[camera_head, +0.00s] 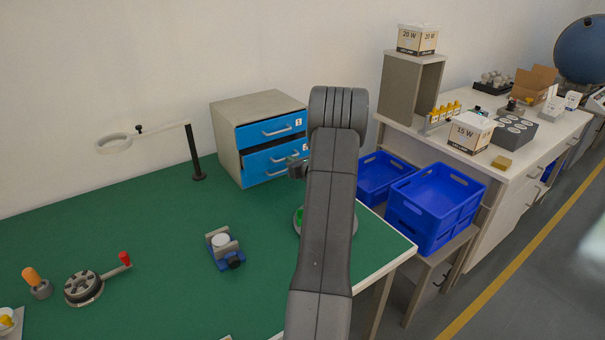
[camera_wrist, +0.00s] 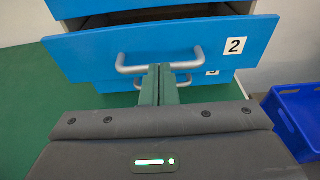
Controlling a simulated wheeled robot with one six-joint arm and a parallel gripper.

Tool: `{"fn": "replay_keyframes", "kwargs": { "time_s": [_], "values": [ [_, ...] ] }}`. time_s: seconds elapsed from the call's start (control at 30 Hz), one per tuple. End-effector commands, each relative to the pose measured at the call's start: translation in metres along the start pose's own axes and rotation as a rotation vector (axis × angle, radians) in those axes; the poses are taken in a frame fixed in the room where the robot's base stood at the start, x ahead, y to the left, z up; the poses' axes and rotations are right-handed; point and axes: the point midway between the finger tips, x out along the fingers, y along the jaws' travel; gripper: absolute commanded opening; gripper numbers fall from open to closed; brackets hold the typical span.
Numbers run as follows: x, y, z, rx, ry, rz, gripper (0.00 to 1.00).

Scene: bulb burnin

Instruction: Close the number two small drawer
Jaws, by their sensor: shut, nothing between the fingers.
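The small drawer unit (camera_head: 228,151) stands at the back of the green table, with blue drawer fronts. The number two drawer (camera_head: 266,163) sticks out beyond the top drawer (camera_head: 262,131). In the wrist view the number two drawer front (camera_wrist: 90,54) carries a "2" label and a grey bar handle. My gripper (camera_wrist: 159,70) is shut and empty, its green fingertips at the middle of that handle. I cannot tell whether they touch it. Below, a front labelled "3" is mostly hidden by the number two drawer. In the head view my arm hides most of the gripper.
A magnifier lamp (camera_head: 197,155) stands left of the drawer unit. A small blue vise-like fixture (camera_head: 226,259) sits on the table in front. Blue crates (camera_head: 432,200) stand to the right, off the table edge.

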Motion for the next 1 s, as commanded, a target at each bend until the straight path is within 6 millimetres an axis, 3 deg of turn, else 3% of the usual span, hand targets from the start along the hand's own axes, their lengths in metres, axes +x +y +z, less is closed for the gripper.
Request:
{"fn": "replay_keyframes", "kwargs": {
  "time_s": [0.2,0.4,1.0],
  "values": [
    [0.036,0.001,0.007,-0.001,0.0,0.002,0.0],
    [0.051,0.001,0.011,0.0,0.0,0.001,0.0],
    [0.052,0.0,0.016,-0.001,-0.008,0.0,0.0]
  ]
}}
